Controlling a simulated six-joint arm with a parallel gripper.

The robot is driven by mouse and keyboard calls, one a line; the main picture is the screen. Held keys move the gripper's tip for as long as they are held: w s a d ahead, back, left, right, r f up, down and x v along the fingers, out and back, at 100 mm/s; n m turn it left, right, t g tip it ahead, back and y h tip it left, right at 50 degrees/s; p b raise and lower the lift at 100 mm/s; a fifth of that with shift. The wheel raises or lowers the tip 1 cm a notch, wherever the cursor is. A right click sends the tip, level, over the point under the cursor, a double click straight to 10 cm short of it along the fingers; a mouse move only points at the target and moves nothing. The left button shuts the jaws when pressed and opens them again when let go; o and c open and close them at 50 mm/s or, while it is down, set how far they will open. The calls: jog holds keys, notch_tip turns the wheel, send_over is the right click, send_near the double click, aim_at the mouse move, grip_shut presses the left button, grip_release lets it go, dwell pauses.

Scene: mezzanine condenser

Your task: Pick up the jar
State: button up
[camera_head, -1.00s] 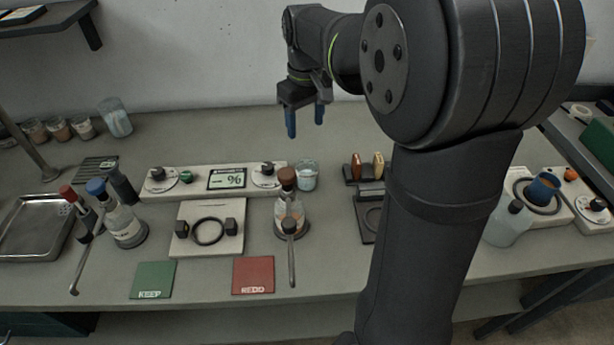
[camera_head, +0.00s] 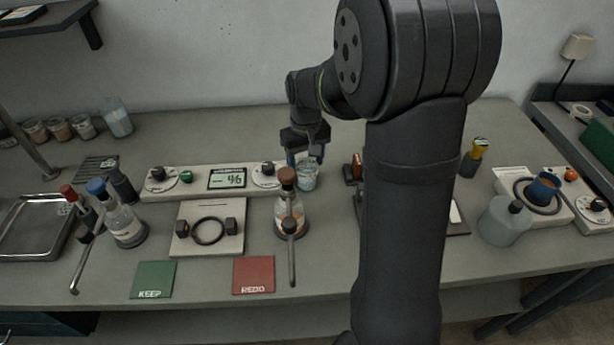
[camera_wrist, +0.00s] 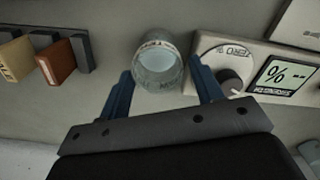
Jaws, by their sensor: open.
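A small clear glass jar (camera_head: 306,177) with pale bluish contents stands on the bench, just right of the console with the % display. In the wrist view the jar (camera_wrist: 158,68) shows between the two blue fingers, its rim near the fingertips. My gripper (camera_head: 306,158) is open and points down at the jar, with one finger on either side. The wrist view shows the gripper (camera_wrist: 160,75) empty. I cannot tell whether either finger touches the glass or how far down they reach.
The console (camera_head: 212,179) with a knob stands close beside the jar. A brown-stoppered bottle (camera_head: 288,215) is in front of it. A rack with coloured blocks (camera_wrist: 55,60) stands on the other side. Several other jars (camera_head: 58,129) line the back left. The bench behind is clear.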

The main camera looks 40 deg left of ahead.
aim_at(307, 169)
notch_tip(307, 169, down, 5)
jog(key=shift+w+d+f, duration=0.1)
jog(key=shift+f, duration=0.05)
jog(key=c, duration=0.8)
jog(key=shift+r, duration=0.25)
jog(key=shift+r, duration=0.8)
notch_tip(307, 169, up, 2)
jog(key=w+d+r, duration=0.4)
jog(key=d+r, duration=0.3)
jog(key=d, duration=0.3)
jog(key=shift+d, duration=0.4)
